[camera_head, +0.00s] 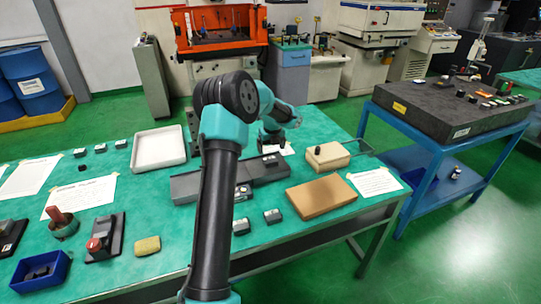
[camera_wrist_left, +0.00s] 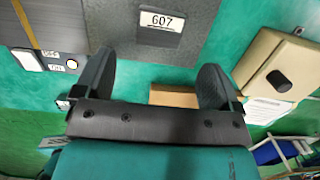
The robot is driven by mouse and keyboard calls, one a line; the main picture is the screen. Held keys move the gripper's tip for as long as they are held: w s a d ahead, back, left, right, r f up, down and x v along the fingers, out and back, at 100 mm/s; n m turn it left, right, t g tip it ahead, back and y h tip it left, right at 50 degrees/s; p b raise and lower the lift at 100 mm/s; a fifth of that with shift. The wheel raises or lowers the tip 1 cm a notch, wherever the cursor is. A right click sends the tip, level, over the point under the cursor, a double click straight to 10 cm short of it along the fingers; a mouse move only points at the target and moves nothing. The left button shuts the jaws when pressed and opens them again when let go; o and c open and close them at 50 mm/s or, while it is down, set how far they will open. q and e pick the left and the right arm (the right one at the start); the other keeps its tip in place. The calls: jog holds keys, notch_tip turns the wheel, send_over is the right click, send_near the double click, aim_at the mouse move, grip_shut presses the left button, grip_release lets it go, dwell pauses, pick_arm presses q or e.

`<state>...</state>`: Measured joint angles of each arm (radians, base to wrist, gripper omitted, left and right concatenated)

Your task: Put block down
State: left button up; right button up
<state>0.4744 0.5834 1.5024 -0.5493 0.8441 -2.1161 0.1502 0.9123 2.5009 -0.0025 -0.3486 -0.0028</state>
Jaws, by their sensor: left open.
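My left gripper (camera_head: 273,143) is over the table near the back of the dark grey tray, partly hidden by my arm. In the left wrist view its two fingers (camera_wrist_left: 155,82) stand wide apart with nothing between them. A dark block with a white "607" label (camera_wrist_left: 160,22) rests on a dark grey surface (camera_wrist_left: 100,18) beyond the fingertips. My right gripper is not in view.
A beige box with a black knob (camera_head: 327,156) and a brown slab (camera_head: 321,196) lie right of the tray. A white tray (camera_head: 159,149), a blue bin (camera_head: 41,274) and a yellow sponge (camera_head: 147,246) are at left. Bare green table shows around them.

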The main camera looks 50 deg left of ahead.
pick_arm(q)
jog(key=r, duration=0.5)
jog(key=shift+s+d, duration=0.15)
jog(key=shift+d, duration=0.2)
jog(key=shift+f, duration=0.1)
